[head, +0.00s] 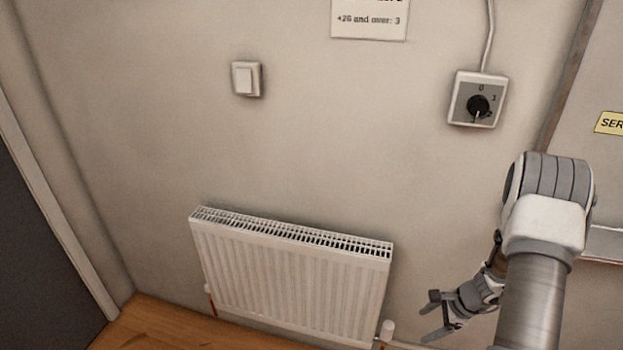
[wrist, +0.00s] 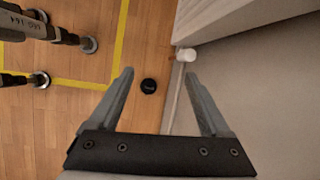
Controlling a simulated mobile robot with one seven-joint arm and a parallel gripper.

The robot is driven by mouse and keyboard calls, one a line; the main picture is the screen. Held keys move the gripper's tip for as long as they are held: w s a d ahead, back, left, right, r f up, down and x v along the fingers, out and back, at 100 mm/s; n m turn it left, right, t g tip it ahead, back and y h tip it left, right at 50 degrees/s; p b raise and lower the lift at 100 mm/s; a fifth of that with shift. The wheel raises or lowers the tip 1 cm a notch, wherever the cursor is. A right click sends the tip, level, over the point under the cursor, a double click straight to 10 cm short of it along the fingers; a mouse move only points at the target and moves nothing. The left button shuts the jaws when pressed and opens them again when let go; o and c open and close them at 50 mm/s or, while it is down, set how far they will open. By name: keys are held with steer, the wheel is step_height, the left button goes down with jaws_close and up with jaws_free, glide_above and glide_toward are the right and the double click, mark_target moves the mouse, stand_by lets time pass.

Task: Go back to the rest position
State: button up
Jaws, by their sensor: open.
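My gripper (head: 432,317) is at the lower right of the head view, in front of the wall and to the right of the radiator. In the wrist view my gripper (wrist: 158,88) has its two fingers spread wide, with nothing held between them. It points down toward the wooden floor. My arm bends above it, at the right of the head view. The fingers appear apart from the wall and the radiator.
A white radiator (head: 290,275) hangs low on the wall, its valve (wrist: 186,55) near my right finger in the wrist view. Above are a light switch (head: 246,79) and a rotary switch (head: 477,100). A black round object (wrist: 148,86) lies on the floor (wrist: 75,120) near yellow tape (wrist: 121,40).

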steer(key=s+a+r+n, duration=0.1)
steer(key=a+r+n, duration=0.4)
steer(key=r, duration=0.8)
steer(key=s+a+r+n, duration=0.1)
steer(key=a+r+n, duration=0.45)
steer(key=r, duration=0.75)
steer(key=s+a+r+n+t+h, duration=0.4)
steer(key=s+r+n, duration=0.6)
steer(key=s+r, duration=0.65)
step_height(320, 180, up, 11)
steer(key=s+a+p, duration=0.1)
steer(key=p, duration=1.2)
steer(key=shift+s+a+m+g+p, duration=0.2)
steer(key=shift+m+g+p, duration=0.15)
steer(key=shift+g, duration=0.05)
